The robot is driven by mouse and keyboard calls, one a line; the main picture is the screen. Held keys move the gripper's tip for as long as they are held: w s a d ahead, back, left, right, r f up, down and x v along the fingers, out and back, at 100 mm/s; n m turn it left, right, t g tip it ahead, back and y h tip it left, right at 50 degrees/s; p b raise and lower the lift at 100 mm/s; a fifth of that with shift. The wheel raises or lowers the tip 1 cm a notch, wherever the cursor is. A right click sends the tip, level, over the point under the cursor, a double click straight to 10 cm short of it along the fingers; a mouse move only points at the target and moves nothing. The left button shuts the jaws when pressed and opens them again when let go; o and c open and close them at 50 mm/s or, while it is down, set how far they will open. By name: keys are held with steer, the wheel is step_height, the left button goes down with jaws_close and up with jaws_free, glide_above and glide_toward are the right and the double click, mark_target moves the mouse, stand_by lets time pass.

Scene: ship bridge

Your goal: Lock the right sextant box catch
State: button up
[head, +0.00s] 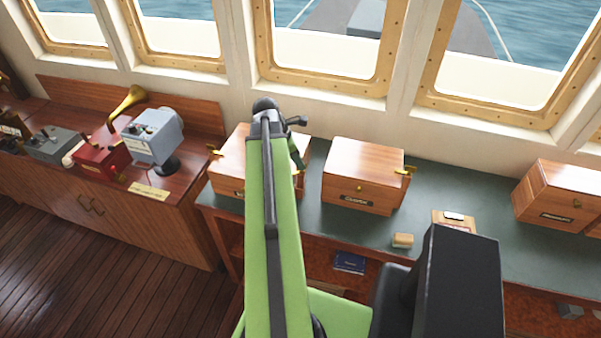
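A varnished wooden box (230,165) stands on the green counter, largely hidden behind my arm. Its front label is mostly covered, so I cannot read whether it is the sextant box. A brass catch (214,150) sticks out at its left side. Its right side is largely hidden by my arm and gripper, and I cannot make out how a catch there is set. My gripper (297,158) is at the far end of the green arm, over the right part of this box. Its fingers are small and partly hidden, so I cannot tell if they are open or touching anything.
A second wooden box (365,165) with a brass catch (405,170) stands to the right, a third box (565,195) farther right. A small tan block (402,240) lies on the green counter (465,185). Instruments and a brass horn (126,100) occupy the left desk. Windows rise behind.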

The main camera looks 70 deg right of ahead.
steer(key=shift+b+x, duration=0.4)
steer(key=shift+x, duration=0.5)
jaws_close()
